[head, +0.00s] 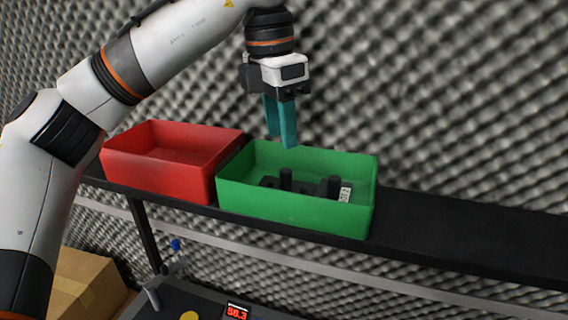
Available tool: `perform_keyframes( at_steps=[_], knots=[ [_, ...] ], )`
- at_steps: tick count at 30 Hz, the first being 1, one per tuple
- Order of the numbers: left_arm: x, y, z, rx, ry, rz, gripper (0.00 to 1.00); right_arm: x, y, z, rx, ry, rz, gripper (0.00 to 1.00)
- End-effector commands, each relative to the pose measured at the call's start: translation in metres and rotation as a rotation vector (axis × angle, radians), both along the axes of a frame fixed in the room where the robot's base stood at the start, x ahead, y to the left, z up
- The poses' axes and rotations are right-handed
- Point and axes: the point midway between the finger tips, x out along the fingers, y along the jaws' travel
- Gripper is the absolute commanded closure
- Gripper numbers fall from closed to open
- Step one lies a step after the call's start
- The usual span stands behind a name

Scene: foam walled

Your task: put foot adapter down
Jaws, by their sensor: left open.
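The dark foot adapter (309,187) lies inside the green bin (290,207). It is a black part with upright stubs and a small white label at its right end. The bin's front wall hides its lower part. My left gripper (281,140) has teal fingers pointing down above the back left part of the green bin. Its fingers look apart and nothing is between them. The gripper is clear of the adapter. My right gripper is not in view.
A red bin (165,168), which looks empty, stands left of the green one. Both sit on a black shelf (455,235), bare to the right. Grey foam walls rise behind. Below are a cardboard box (85,283) and a red digital display (237,312).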

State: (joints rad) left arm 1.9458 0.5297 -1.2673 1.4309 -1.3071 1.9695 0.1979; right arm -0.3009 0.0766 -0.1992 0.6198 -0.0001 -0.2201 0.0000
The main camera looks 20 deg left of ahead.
Motion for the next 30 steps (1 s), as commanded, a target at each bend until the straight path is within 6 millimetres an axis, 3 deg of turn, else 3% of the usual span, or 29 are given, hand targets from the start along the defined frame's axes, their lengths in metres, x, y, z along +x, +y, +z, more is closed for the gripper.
perform_keyframes(
  at_steps=[4,9,30],
  knots=[
    [-0.003,0.002,0.029,-0.002,-0.004,0.001,0.59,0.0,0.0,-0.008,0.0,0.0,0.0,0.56],
    [-0.004,0.004,0.046,0.0,-0.001,-0.001,0.59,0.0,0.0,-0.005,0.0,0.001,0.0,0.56],
    [-0.004,0.004,0.05,0.0,0.0,-0.001,0.59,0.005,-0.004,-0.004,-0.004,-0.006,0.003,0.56]
  ],
)
